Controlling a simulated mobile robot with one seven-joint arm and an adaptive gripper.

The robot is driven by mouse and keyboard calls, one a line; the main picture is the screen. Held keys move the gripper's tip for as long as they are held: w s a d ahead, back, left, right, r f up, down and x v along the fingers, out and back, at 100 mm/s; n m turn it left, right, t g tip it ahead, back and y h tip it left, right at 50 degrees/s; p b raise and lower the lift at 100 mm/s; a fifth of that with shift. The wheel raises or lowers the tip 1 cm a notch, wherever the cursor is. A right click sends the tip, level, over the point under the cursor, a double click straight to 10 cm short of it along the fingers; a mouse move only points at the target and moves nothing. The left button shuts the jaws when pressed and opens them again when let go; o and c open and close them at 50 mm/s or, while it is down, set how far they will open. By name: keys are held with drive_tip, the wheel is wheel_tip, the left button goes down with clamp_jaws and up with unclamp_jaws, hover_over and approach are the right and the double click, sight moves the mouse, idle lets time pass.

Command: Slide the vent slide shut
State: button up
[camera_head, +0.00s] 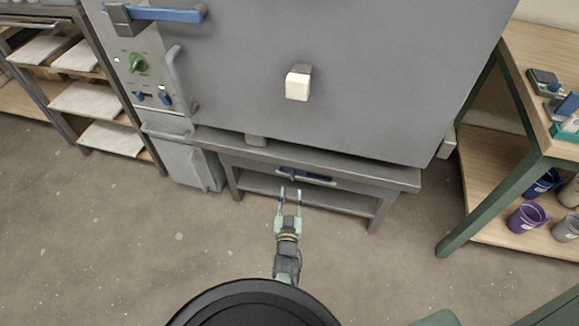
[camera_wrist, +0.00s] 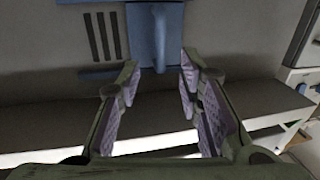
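The vent slide (camera_head: 290,173) is blue and sits low on the front of the stand under the kiln. In the wrist view it is a blue plate with an upright raised handle (camera_wrist: 156,40). Dark vent slots (camera_wrist: 103,36) show uncovered to its left. A thin blue rail (camera_wrist: 98,74) runs below the slots. My gripper (camera_head: 290,190) is open and points at the slide from the front. In the wrist view my gripper (camera_wrist: 160,72) has its fingers apart on either side of the handle's line. No contact is visible, and nothing is held.
The large grey kiln (camera_head: 330,70) overhangs the stand, with a pale block (camera_head: 298,85) on its front. A lower shelf (camera_head: 262,187) lies beneath the slide. A green-legged workbench (camera_head: 485,207) with buckets stands at the right. The floor around my arm is clear.

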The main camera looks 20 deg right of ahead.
sight(292, 174)
drive_tip(key=b+x, duration=0.5)
drive_tip(key=x, duration=0.4)
drive_tip(key=shift+w, duration=0.2)
drive_tip(key=shift+w+d+r, duration=0.1)
drive_tip(key=shift+w+d, duration=0.1)
drive_tip(key=shift+w, duration=0.2)
clamp_jaws()
